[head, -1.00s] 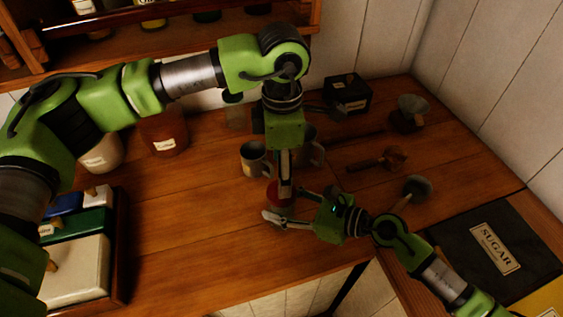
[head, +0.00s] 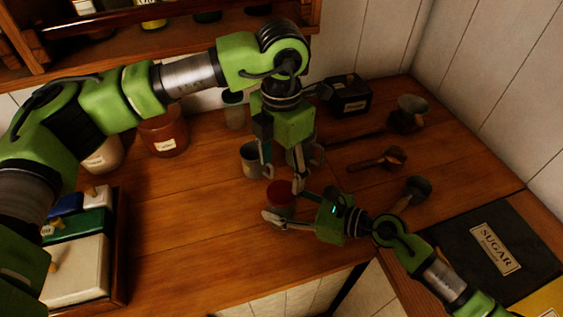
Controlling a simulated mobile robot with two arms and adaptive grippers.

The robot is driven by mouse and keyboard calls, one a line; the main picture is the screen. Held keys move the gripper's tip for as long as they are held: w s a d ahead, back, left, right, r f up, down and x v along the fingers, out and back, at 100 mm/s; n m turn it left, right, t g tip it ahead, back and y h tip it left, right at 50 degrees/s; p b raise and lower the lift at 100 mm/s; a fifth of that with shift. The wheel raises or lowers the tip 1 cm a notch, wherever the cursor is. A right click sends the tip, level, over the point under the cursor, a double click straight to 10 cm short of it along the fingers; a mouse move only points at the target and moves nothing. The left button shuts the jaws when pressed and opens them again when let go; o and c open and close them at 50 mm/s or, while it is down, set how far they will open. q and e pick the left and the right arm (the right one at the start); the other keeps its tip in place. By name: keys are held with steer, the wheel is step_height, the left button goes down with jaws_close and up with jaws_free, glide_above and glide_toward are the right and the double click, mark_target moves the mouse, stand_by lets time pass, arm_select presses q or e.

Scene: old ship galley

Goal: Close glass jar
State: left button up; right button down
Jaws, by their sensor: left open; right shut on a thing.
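A small jar with a dark red top (head: 281,191) stands near the front edge of the counter. My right gripper (head: 286,205) comes in low from the right and is shut on the jar, one finger on each side. My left gripper (head: 282,179) points down just above the jar. It is open, with its fingers apart and nothing between them. At this size I cannot tell whether the red top is a lid fully seated or the jar's contents.
Metal mugs (head: 250,160) stand just behind the jar. A reddish-brown canister (head: 165,134) is at the back left, and a box tray (head: 120,245) is at the left. Scoops (head: 380,160) lie to the right. The counter's left middle is clear.

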mark_target(281, 191)
arm_select(q)
step_height(281, 191, down, 7)
steer(key=shift+f, duration=0.1)
stand_by(0.3)
steer(key=c, duration=1.1)
steer(key=o, duration=1.3)
